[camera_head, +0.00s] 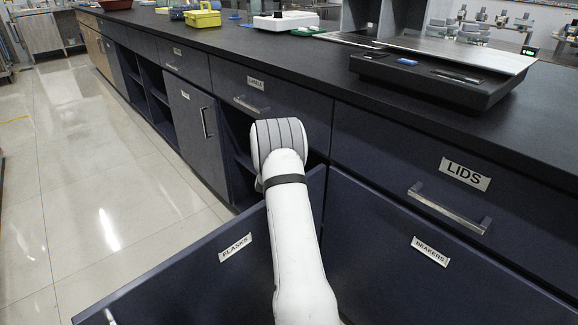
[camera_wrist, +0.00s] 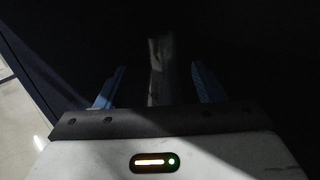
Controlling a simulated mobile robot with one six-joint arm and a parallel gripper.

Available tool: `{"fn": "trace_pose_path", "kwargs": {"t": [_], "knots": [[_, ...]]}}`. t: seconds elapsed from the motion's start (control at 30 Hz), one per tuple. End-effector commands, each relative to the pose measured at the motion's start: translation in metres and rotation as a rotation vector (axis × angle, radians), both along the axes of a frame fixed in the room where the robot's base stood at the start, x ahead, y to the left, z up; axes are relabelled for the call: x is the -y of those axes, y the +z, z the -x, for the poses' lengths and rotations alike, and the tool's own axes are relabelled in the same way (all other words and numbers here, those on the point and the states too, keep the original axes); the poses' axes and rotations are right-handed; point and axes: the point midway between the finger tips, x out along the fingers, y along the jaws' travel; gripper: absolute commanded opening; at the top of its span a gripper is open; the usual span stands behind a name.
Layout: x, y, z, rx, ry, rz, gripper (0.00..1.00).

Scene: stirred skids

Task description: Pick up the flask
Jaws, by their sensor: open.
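In the wrist view my gripper (camera_wrist: 158,69) is open, with one blue finger on each side. A dim, greyish upright shape (camera_wrist: 162,54), possibly the flask, stands between the fingers or just beyond them. It is too dark to tell its full outline or whether a finger touches it. In the head view my white arm reaches over the open cabinet door (camera_head: 190,275) labelled FLASKS into the dark cabinet. My fingers and the flask are hidden there.
The door labelled BEAKERS (camera_head: 440,275) is beside the opening, below the LIDS drawer (camera_head: 450,150). A dark countertop (camera_head: 270,60) runs above, bearing a black tray (camera_head: 430,80) and a yellow box (camera_head: 203,17). The tiled floor (camera_head: 95,190) at left is clear.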

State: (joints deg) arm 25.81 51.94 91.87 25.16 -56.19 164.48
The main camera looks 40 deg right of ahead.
Motion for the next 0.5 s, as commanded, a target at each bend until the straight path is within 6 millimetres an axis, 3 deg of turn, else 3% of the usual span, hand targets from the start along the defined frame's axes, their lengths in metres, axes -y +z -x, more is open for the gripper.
{"fn": "trace_pose_path", "kwargs": {"t": [0.5], "knots": [[0.044,-0.005,-0.036,0.018,-0.005,-0.006,0.63]]}}
